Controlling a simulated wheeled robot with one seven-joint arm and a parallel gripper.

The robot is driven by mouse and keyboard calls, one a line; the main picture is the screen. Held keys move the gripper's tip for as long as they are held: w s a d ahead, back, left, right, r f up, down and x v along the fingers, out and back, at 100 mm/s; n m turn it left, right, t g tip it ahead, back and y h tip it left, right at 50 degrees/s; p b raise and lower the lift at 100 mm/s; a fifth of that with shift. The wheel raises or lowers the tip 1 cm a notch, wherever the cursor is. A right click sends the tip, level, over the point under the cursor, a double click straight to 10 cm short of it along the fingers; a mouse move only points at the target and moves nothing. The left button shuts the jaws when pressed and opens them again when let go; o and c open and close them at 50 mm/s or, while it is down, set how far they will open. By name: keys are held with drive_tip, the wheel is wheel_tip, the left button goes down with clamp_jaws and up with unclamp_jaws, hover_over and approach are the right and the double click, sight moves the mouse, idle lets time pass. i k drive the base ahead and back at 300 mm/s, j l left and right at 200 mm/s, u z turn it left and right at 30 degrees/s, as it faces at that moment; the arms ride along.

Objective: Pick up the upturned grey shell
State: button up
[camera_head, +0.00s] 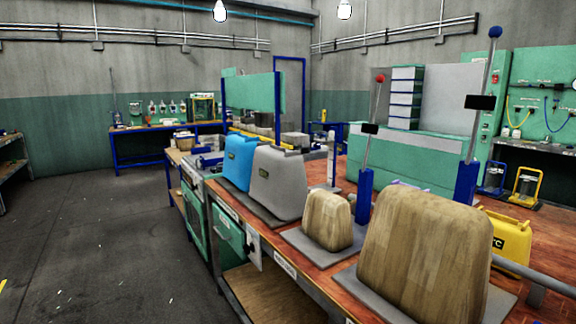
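The grey shell (278,187) stands upturned on a flat grey plate (262,217) near the left edge of the wooden-topped bench (286,242). It is smooth, narrower at the top, and its full front face shows. It stands between a blue shell (239,163) behind it and a small wood-coloured shell (328,219) nearer to me. My gripper is not in view, and nothing is seen touching the grey shell.
A large wood-coloured shell (420,248) stands closest, on its own plate. Blue posts with upright levers, one tipped with a red ball (380,78) and one with a blue ball (495,32), rise behind the shells. The floor (110,235) at left is clear.

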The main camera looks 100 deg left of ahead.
sight(278, 181)
drive_tip(key=u, duration=3)
